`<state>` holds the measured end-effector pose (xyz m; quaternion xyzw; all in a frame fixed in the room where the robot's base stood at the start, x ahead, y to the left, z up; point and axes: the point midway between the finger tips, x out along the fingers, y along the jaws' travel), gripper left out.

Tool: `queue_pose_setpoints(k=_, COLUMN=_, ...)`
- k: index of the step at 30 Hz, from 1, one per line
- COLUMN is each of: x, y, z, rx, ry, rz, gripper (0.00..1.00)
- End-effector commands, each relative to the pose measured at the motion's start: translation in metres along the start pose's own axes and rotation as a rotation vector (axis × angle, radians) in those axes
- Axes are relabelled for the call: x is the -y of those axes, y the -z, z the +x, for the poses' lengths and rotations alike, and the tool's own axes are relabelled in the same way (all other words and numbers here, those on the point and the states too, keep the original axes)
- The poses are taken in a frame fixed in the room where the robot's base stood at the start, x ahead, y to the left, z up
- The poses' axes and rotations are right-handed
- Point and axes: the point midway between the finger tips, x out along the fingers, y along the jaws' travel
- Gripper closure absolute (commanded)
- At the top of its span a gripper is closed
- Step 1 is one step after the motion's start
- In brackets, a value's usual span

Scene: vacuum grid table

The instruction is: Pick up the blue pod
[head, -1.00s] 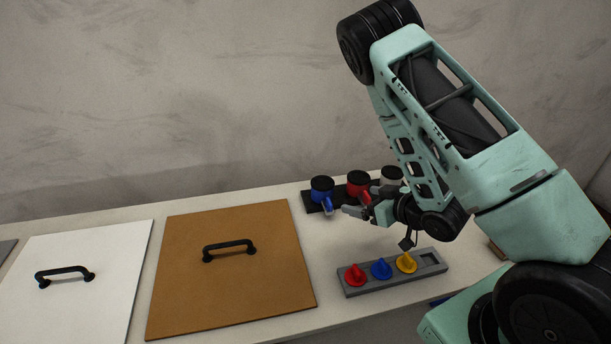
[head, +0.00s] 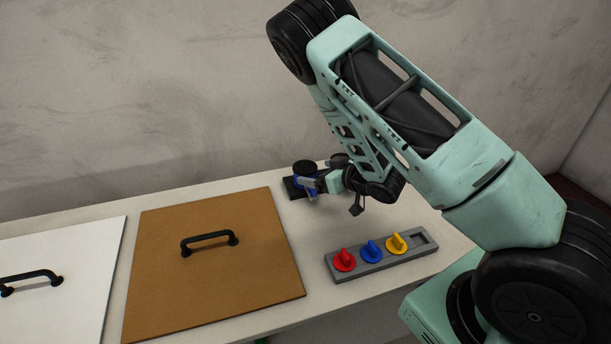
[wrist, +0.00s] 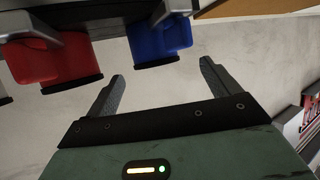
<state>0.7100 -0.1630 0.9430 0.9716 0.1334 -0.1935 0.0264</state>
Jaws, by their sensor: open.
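The blue pod (head: 299,184), a blue body with a black round top, stands on a black base (head: 290,190) at the back of the table. In the wrist view the blue pod (wrist: 160,40) shows at top centre, just beyond and between my two fingertips. My gripper (wrist: 160,78) is open, with nothing between the fingers. In the head view my gripper (head: 316,185) is right at the blue pod and partly hides it. I cannot tell whether they touch.
A red pod (wrist: 50,60) hangs close left of the blue one in the wrist view; my arm hides it in the head view. A grey tray (head: 372,268) holds red, blue and yellow knobs. A brown panel (head: 215,285) and white panel (head: 70,300) have black handles.

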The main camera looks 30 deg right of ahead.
Motion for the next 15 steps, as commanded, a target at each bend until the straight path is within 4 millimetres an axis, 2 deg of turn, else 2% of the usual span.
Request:
queue_pose_setpoints(k=3, x=0.000, y=0.001, z=0.013, rx=0.001, ry=0.000, rz=-0.002, gripper=0.12)
queue_pose_setpoints(k=8, x=-0.001, y=0.001, z=0.022, rx=0.000, ry=-0.001, rz=0.000, gripper=0.12)
queue_pose_setpoints(k=15, x=-0.006, y=0.004, z=0.054, rx=0.001, ry=0.002, rz=-0.003, gripper=0.12)
